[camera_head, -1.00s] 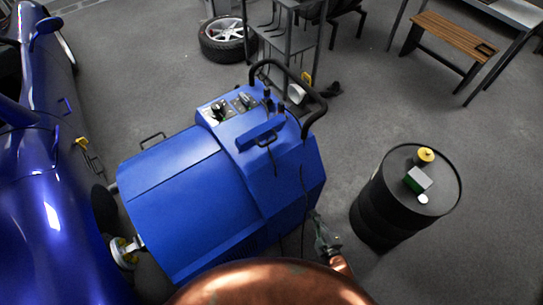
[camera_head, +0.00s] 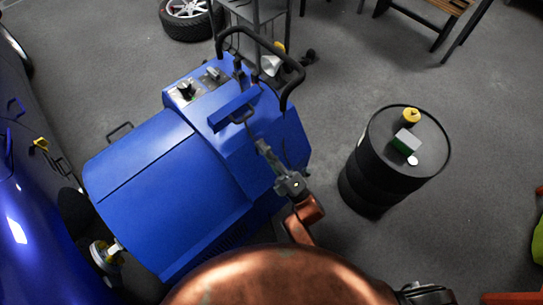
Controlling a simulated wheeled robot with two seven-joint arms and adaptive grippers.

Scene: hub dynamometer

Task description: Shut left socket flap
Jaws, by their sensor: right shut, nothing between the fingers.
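The blue dynamometer cabinet (camera_head: 150,185) stands left of centre. On its upper housing a narrow blue plate (camera_head: 232,110) stands out at a tilt and looks like a raised flap; I cannot tell for certain that it is the left socket flap. The sockets themselves are not clearly visible. My right gripper (camera_head: 262,146) is over the housing's right part, just below and right of that plate, its fingers pointing up-left. It is shut and empty, and seems apart from the plate. My left gripper is out of view.
A black bent handle (camera_head: 262,38) rises behind the housing, close to a small control panel (camera_head: 197,85). A black drum (camera_head: 375,175) with small items on top stands to the right. A blue car (camera_head: 35,240) is at the left. Floor between cabinet and drum is clear.

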